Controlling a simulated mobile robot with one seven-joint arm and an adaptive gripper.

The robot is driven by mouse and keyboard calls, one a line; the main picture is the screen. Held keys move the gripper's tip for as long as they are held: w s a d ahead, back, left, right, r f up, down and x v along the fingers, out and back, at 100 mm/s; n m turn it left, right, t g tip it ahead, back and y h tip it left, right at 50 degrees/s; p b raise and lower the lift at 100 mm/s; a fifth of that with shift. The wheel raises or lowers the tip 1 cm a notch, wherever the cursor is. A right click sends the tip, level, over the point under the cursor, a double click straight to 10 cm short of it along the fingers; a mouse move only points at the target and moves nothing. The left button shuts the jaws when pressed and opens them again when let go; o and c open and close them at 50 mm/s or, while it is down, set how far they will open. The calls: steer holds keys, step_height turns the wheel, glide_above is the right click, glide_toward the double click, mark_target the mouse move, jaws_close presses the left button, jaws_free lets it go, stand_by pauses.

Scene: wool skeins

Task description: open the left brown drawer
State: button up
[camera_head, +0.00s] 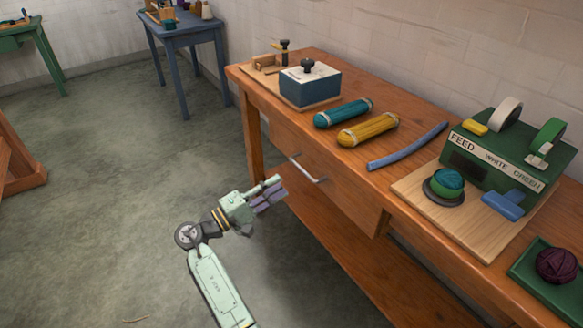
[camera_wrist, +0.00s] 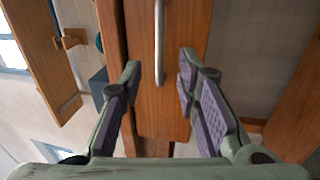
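The brown drawer (camera_head: 345,199) is under the left part of the wooden workbench, with a pale metal bar handle (camera_head: 307,170) on its front. I cannot tell whether its front is fully flush. My gripper (camera_head: 275,190) is in front of the drawer, left of and slightly below the handle. In the wrist view my gripper (camera_wrist: 160,72) is open and empty, its two purple-padded fingers spread apart. The drawer front (camera_wrist: 172,105) shows between and beyond them. The handle (camera_wrist: 160,45) runs upright in that view, ahead of the gap between the fingertips; no contact is visible.
The bench top (camera_head: 352,95) holds a blue box (camera_head: 310,88), a teal skein (camera_head: 343,113), a yellow skein (camera_head: 368,130), a blue strip (camera_head: 408,147) and a green feed stand (camera_head: 500,150). A lower shelf (camera_head: 340,245) runs below the drawer.

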mark_target(302, 168)
steer(key=p+x, duration=0.1)
steer(key=x, duration=0.8)
steer(key=shift+w+d+p, duration=0.1)
steer(key=shift+w+p, duration=0.05)
steer(key=shift+p, duration=0.25)
jaws_close()
